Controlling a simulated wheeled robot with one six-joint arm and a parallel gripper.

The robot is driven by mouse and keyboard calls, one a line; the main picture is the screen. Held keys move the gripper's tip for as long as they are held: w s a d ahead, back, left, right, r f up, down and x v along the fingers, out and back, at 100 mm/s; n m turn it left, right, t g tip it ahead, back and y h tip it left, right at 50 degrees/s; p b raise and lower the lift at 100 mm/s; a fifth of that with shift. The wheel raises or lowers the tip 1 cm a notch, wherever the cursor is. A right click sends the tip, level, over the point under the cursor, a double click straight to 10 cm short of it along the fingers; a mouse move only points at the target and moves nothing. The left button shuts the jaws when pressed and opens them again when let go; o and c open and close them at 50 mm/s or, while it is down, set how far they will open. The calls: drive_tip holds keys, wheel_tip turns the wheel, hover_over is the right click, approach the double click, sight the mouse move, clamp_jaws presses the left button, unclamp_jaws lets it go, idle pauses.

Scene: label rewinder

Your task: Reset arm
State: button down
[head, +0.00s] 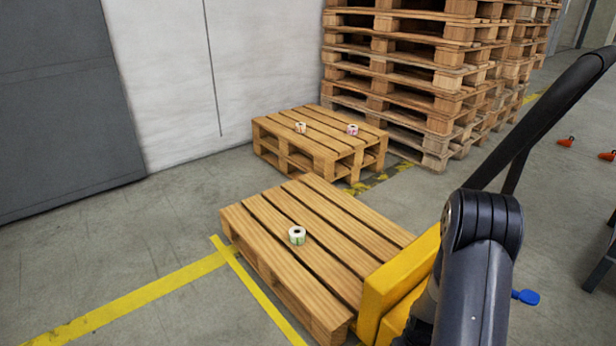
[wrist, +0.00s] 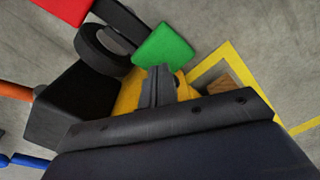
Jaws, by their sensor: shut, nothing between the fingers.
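My arm (head: 478,265) rises at the lower right of the head view, in front of a yellow piece of equipment; its gripper does not show there. In the wrist view my gripper (wrist: 157,75) is shut, its narrow grey fingers together with nothing between them. Behind the fingers are yellow, green and black parts and the floor. A white label roll with a green print (head: 297,235) stands on the near pallet (head: 350,228), well away from the arm. Two more rolls, one (head: 300,127) left and one (head: 352,129) right, stand on the far pallet (head: 320,120).
A tall stack of pallets (head: 415,75) stands behind. The yellow equipment (head: 400,275) adjoins the near pallet's right side, and a black bar (head: 560,105) slants above my arm. A black wheel (wrist: 103,52) and green block (wrist: 163,48) show in the wrist view. Floor at left is clear.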

wheel_tip(320, 180, down, 4)
drive_tip(key=shift+f+b, duration=0.1)
drive_tip(key=shift+b, duration=1)
drive_tip(key=shift+r+p, duration=0.6)
drive_tip(key=shift+r, duration=0.15)
drive_tip(key=shift+f, duration=0.1)
